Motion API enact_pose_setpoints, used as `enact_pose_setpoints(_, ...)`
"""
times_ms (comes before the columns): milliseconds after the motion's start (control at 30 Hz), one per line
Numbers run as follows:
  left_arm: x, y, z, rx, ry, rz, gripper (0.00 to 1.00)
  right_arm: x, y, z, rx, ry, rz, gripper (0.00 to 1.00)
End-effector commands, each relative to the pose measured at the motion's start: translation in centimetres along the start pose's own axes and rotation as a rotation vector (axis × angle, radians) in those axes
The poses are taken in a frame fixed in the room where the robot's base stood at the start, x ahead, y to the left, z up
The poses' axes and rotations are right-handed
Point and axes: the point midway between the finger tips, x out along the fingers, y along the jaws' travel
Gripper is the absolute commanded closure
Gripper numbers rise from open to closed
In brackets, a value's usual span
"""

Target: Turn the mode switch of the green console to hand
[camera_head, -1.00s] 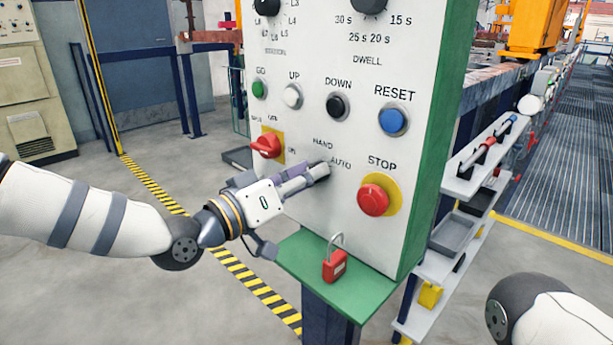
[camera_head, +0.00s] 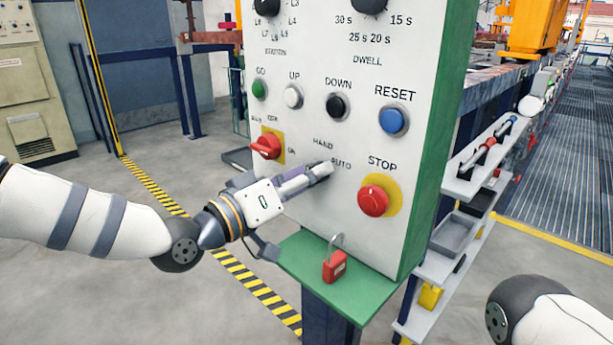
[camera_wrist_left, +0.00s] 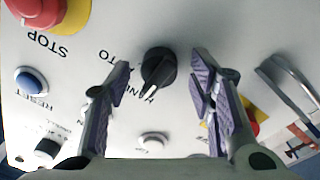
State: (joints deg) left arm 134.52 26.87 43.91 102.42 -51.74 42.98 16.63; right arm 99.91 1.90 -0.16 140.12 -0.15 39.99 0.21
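The green console (camera_head: 440,150) has a white front panel with labelled controls. Its mode switch (camera_wrist_left: 158,67) is a black knob below the HAND and AUTO lettering in the head view, where my left gripper hides it. In the left wrist view, which shows the panel upside down, the knob's white mark points at the HAND lettering. My left gripper (camera_head: 325,172) is at the panel, and its fingers (camera_wrist_left: 160,78) are open on either side of the knob, with gaps visible. My right gripper is out of view; only part of my right arm shows at the lower right.
The red STOP button (camera_head: 373,199) is just right of my left gripper, and a red rotary switch (camera_head: 266,146) on a yellow plate is to its left. A red padlock (camera_head: 334,265) stands on the green ledge (camera_head: 300,258) below. Shelves (camera_head: 470,190) stand right of the console.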

Motion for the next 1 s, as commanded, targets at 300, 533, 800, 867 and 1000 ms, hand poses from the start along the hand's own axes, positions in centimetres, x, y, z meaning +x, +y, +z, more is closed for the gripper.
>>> enact_pose_setpoints(300,-3.6,-0.1,-0.2,-0.001,0.002,-0.002,0.51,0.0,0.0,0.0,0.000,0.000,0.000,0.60)
enact_pose_setpoints(533,-9.6,0.0,-0.2,-0.002,0.004,-0.001,0.51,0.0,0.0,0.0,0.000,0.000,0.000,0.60)
enact_pose_setpoints(800,-12.1,0.0,0.0,0.000,0.001,0.000,0.51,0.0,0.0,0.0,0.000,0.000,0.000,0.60)
enact_pose_setpoints(867,-12.1,0.0,0.0,0.000,0.001,0.000,0.51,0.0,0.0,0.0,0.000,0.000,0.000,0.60)
enact_pose_setpoints(1000,-12.0,0.0,0.0,0.000,0.000,0.000,0.51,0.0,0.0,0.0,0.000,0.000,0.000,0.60)
